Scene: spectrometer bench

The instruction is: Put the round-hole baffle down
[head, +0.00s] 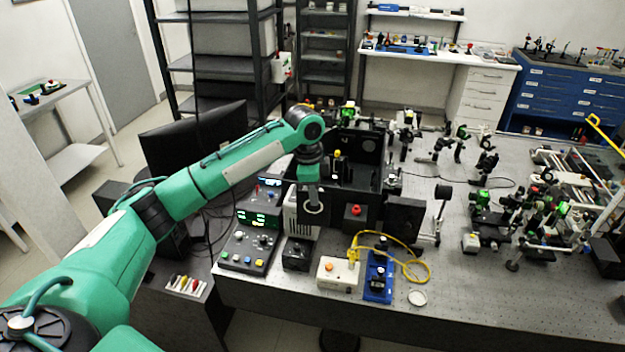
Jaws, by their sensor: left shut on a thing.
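My left arm reaches in from the left, and its gripper (311,188) points down over the front left of the open black box (372,178). It is shut on a small dark piece with a pale round opening, which looks like the round-hole baffle (314,208). The baffle hangs just under the fingers, in front of a light vented unit. Whether it touches anything below is too small to tell. My right gripper is not in view.
A control box with green displays (250,238) stands left of the gripper. A white box (338,274), a yellow cable (412,262) and a blue stand (378,280) are near the bench's front edge. Optics crowd the right; the front right bench top (480,310) is clear.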

